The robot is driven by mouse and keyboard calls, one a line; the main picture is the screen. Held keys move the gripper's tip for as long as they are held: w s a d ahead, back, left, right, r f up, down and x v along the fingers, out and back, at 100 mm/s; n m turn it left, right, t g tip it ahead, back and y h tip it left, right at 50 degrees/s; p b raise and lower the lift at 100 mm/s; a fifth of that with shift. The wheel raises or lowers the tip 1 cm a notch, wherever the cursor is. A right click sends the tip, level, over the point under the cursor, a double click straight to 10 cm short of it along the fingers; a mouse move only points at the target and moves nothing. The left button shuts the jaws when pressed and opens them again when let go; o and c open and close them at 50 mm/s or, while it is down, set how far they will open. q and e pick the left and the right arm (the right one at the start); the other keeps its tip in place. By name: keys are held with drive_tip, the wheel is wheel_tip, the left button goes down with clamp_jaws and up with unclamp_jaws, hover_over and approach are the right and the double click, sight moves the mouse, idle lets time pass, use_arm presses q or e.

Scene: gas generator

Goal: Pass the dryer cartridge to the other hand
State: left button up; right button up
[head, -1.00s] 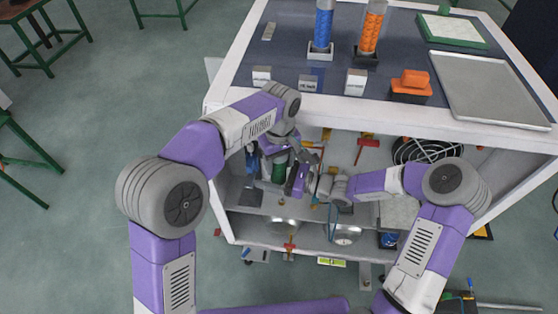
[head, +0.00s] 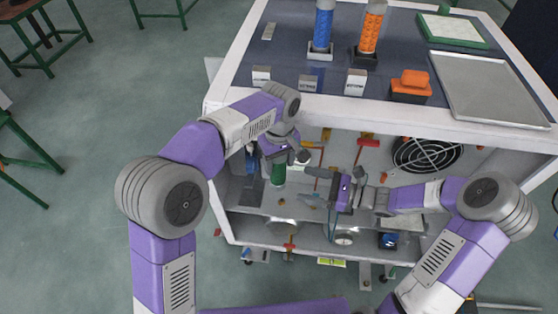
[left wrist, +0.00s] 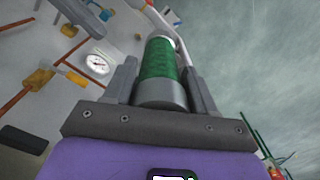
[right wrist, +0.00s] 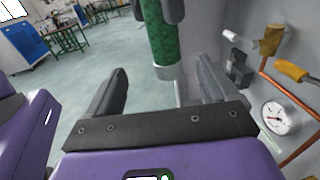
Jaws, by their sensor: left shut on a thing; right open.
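The dryer cartridge is a green cylinder (head: 278,172) with pale metal ends, hanging roughly upright in front of the cabinet's open bay. My left gripper (head: 279,156) is shut on its upper part. In the left wrist view the cartridge (left wrist: 158,62) lies between both fingers, its metal end nearest the palm. My right gripper (head: 316,187) is open and empty, to the right of the cartridge and apart from it. In the right wrist view the cartridge's lower part (right wrist: 164,40) appears beyond the open fingers, roughly centred between them, with its metal end showing.
The cabinet's bay holds copper pipes, red valves, a round gauge (right wrist: 279,117) and a black fan grille (head: 427,154). On its top stand a blue column (head: 323,27), an orange column (head: 370,30) and a metal tray (head: 490,92). Open floor lies to the left.

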drive_tip(key=s+a+f+n+g+h, duration=0.1)
drive_tip(key=s+f+n+g+h, duration=0.2)
drive_tip(key=f, duration=1)
drive_tip(key=s+a+f+n+g+h, duration=0.2)
drive_tip(key=s+f+n+g+h, duration=0.1)
drive_tip(key=s+f+n+h, duration=0.6)
drive_tip(key=s+f+n, duration=0.4)
drive_tip(key=n, duration=0.3)
drive_tip(key=shift+s+a+f+n, duration=0.15)
drive_tip(key=shift+s+f+n, duration=0.15)
drive_tip(key=shift+n, duration=0.1)
